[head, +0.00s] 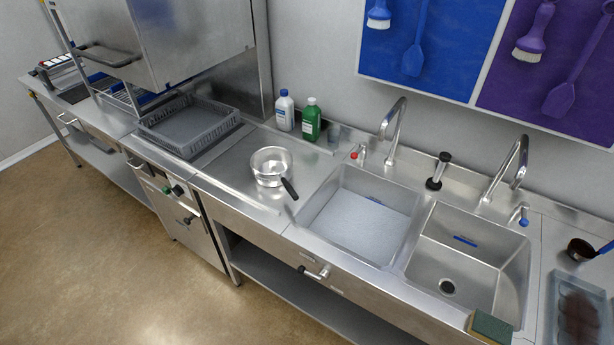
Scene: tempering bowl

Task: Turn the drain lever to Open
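The drain lever (320,272) appears to be the metal handle with a black end on the counter's front panel, below the left sink basin (360,220). It points to the left with its black end. Small label plates (308,258) are near it, and their text is too small to read. The left basin has a flat, pale surface inside, which looks like standing water. The right basin (465,255) looks empty, with a dark round drain hole (447,287) in its floor. Neither of my grippers is in view.
A pot (271,166) with a black handle stands on the counter left of the basins. Behind it are white (285,112) and green (311,120) bottles. A grey rack (190,126) sits farther left. A sponge (491,328) lies at the front right. The floor (110,250) before the counter is clear.

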